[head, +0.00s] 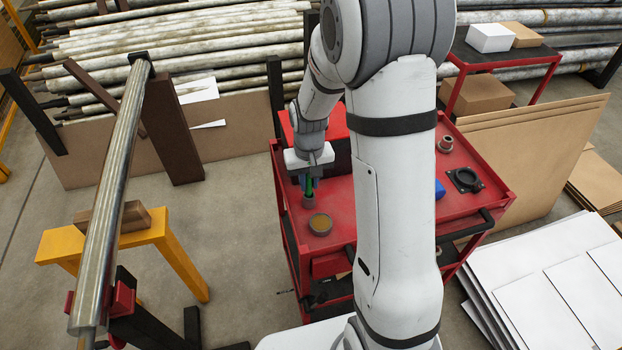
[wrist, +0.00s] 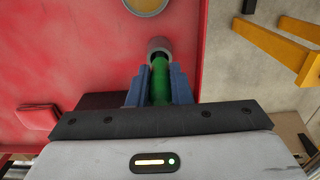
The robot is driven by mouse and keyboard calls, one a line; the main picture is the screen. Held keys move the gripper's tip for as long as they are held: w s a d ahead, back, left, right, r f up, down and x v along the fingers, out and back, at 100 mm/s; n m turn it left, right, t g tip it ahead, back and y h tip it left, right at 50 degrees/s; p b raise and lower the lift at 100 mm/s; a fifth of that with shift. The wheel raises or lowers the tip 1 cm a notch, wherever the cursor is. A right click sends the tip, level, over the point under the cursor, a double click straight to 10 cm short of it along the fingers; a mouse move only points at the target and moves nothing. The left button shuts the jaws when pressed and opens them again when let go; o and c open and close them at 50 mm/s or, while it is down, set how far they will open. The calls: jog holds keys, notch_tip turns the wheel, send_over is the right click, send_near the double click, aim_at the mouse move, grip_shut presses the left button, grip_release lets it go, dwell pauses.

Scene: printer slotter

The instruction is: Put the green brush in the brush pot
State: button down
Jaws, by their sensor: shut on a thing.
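My gripper (head: 309,184) is over the left part of the red cart top, pointing down. In the wrist view its two blue fingers (wrist: 160,68) are shut on the green brush (wrist: 160,84), one on each side. The brush also shows as a thin green strip in the head view (head: 309,187). The grey round brush pot (head: 309,202) stands directly below the gripper; its rim also shows in the wrist view (wrist: 160,43). The brush's dark lower end is at the pot's mouth. How deep it reaches is hidden.
A round tin (head: 320,224) with a yellowish top stands close in front of the pot. The red cart (head: 400,213) also holds a black flanged part (head: 465,180), a small ring-shaped part (head: 445,144) and a blue item (head: 440,189). My arm hides the cart's middle.

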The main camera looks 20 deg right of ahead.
jog(key=shift+f, duration=0.2)
jog(key=c, duration=1.3)
grip_release()
jog(key=shift+r, duration=0.15)
notch_tip(320, 180, up, 12)
jog(key=shift+f, duration=0.1)
jog(key=s+r+t, duration=0.1)
jog(key=s+r, duration=0.1)
jog(key=s, duration=0.4)
jog(key=s+r, duration=0.1)
jog(key=s, duration=0.6)
jog(key=s+r+t, duration=0.1)
jog(key=s+r, duration=0.1)
jog(key=s, duration=0.4)
jog(key=shift+s+d+r+t, duration=0.2)
jog(key=shift+r+t, duration=0.1)
jog(key=shift+r, duration=0.05)
